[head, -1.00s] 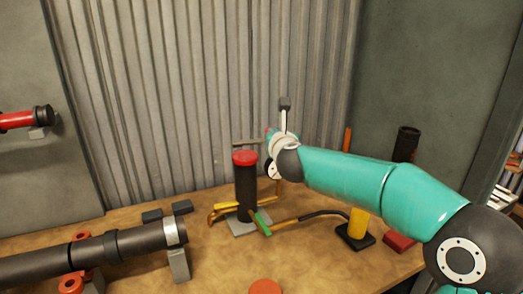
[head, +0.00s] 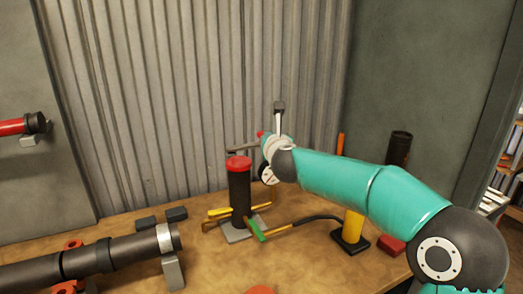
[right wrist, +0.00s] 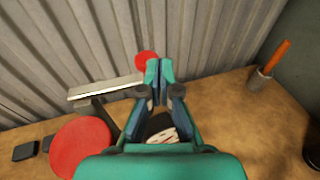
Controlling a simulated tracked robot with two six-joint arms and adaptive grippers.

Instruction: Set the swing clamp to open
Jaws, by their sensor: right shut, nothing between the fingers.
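A black upright post (head: 239,193) with a red cap (head: 238,163) stands on a grey base on the bench. A flat grey bar (head: 241,151) shows just above and behind the cap, with a small red knob (head: 261,134) by my right gripper (head: 267,148). I take the bar and knob to be parts of the swing clamp. In the right wrist view the bar (right wrist: 105,88) is on a dark arm left of my shut, empty fingers (right wrist: 160,72). The knob (right wrist: 145,60) is just beyond the fingertips; contact is unclear. The cap (right wrist: 80,148) is lower left. My left gripper is out of view.
A dark pipe (head: 85,262) lies on supports at the left front. A hooked tool with a green part (head: 258,232), a yellow cylinder (head: 352,228) and a black tube (head: 398,148) are on the bench. A corrugated wall (head: 200,90) stands behind.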

